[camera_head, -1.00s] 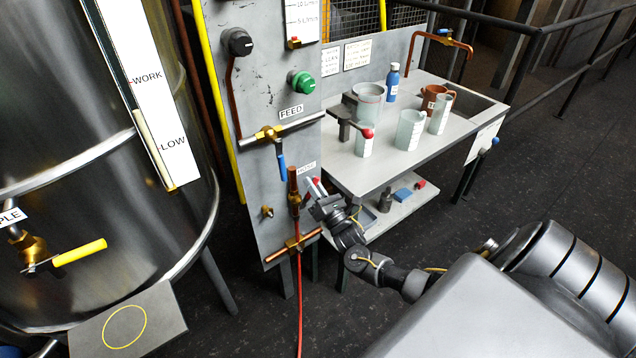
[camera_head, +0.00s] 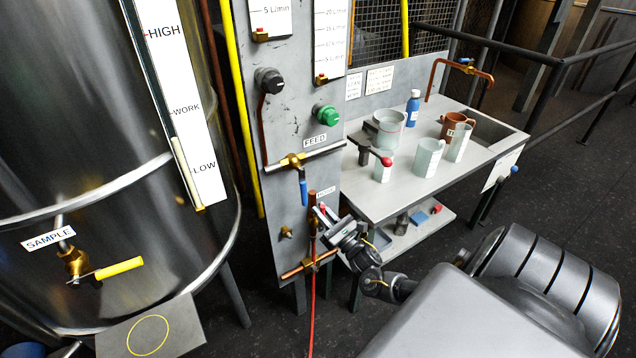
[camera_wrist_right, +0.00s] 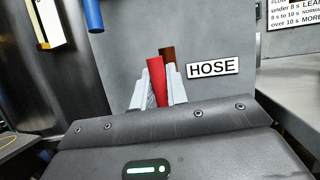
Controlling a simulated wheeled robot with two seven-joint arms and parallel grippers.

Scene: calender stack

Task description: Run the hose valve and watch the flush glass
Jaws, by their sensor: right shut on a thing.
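The red handle of the hose valve (camera_wrist_right: 156,82) stands between the two fingers of my right gripper (camera_wrist_right: 157,92) in the right wrist view. In the head view my right gripper (camera_head: 323,214) is at the panel, just below the HOSE label (camera_head: 326,190), and is shut on this handle. The fingers hide part of the valve. A red hose (camera_head: 314,300) hangs down from the copper pipework. Two scale gauges marked in L/min (camera_head: 331,38) (camera_head: 270,18) stand on the panel top; I cannot tell which is the flush glass. My left gripper is not in view.
The FEED valve's blue handle (camera_head: 303,190) hangs just above left of my gripper. A steel tank (camera_head: 60,130) with a level scale (camera_head: 180,110) and a yellow SAMPLE handle (camera_head: 120,268) fills the left. A bench (camera_head: 400,192) with several beakers stands right.

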